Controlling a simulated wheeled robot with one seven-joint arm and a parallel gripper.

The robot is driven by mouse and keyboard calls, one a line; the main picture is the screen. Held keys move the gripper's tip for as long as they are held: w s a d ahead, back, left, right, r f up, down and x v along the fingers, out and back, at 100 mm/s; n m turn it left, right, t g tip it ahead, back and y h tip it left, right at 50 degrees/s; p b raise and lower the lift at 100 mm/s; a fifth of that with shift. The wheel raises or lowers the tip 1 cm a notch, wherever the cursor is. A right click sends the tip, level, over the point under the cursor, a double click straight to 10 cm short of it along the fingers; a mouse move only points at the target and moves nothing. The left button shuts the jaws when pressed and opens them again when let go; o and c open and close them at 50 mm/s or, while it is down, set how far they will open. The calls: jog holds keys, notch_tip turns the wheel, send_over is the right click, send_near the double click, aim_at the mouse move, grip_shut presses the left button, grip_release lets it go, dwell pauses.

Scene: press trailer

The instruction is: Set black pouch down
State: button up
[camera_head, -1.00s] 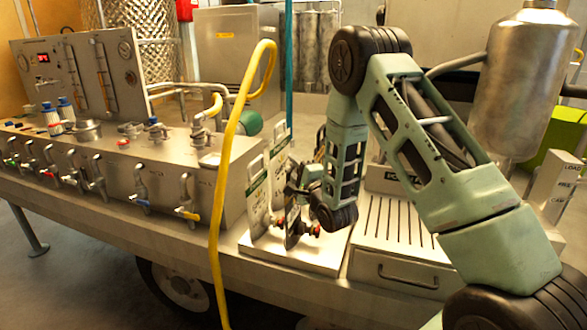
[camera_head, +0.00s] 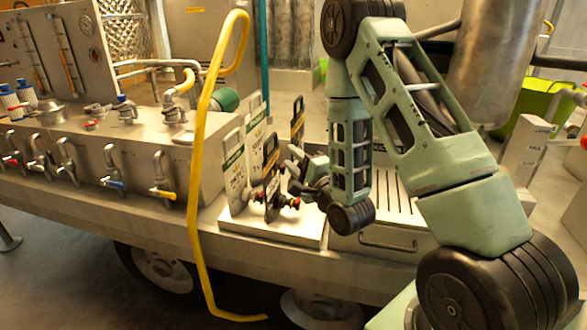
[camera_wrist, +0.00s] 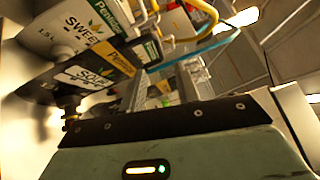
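The black pouch (camera_head: 271,178) stands upright on the white base plate (camera_head: 285,229) on the trailer, just right of a white pouch (camera_head: 235,172). In the wrist view, the black pouch (camera_wrist: 97,72) shows a yellow band and white label at the upper left, with the white pouch behind it. My gripper (camera_head: 293,170) is right of the black pouch, with its fingers apart and a small gap to the pouch. The wrist view does not show the fingertips clearly.
Another dark pouch (camera_head: 297,122) and a white pouch (camera_head: 256,122) stand behind. A steel box with taps (camera_head: 140,160) is at left, and a slatted drip tray (camera_head: 395,205) is at right.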

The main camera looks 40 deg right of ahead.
jog(key=s+a+f+n+g+y, duration=0.1)
jog(key=s+a+n+g+y, duration=0.1)
jog(key=a+n+g, duration=0.6)
jog(key=s+a+f+n+g+y, duration=0.2)
jog(key=a+n, duration=0.4)
jog(key=a, duration=0.7)
jog(key=s+a+r+n+g+h, duration=0.1)
jog(key=s+n+g, duration=0.4)
jog(key=s, duration=0.7)
jog(key=s+a+r+n+g+h, duration=0.1)
jog(key=s+a+r+n+g, duration=0.2)
jog(key=s+n, duration=0.5)
jog(key=s+a+g, duration=0.1)
jog(key=s, duration=0.4)
jog(key=shift+a+n+g, duration=0.15)
jog(key=shift+n+g, duration=0.15)
jog(key=shift+g, duration=0.1)
notch_tip(320, 180, up, 3)
jog(key=p, duration=0.2)
jog(key=shift+p, duration=0.4)
